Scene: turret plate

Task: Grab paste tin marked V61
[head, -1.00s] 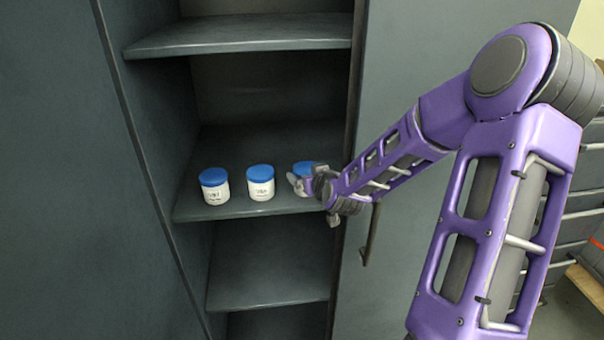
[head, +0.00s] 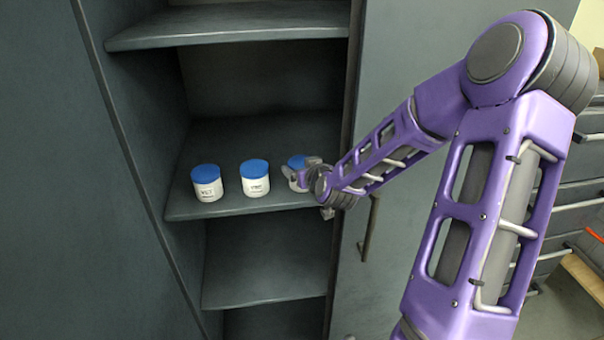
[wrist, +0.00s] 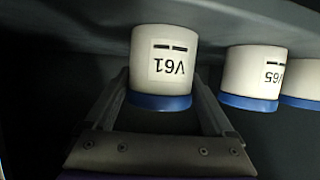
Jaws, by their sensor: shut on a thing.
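The paste tin marked V61 (wrist: 162,67), white with a blue lid, shows upside down in the wrist view. In the head view it is the rightmost tin (head: 296,160) on the shelf, partly hidden by my gripper. My gripper (wrist: 163,85) is shut on this tin, with one finger on each side of it. In the head view my gripper (head: 298,176) is at the shelf's right front. The tin's base appears to be at the shelf surface; I cannot tell if it is lifted.
A tin marked V65 (wrist: 252,75) stands close beside it, the middle tin (head: 255,179) in the head view. Another tin (head: 207,184) stands at the left. The shelf (head: 230,207) is in a grey cabinet, with an upper shelf (head: 230,28) above and a door (head: 400,270) at the right.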

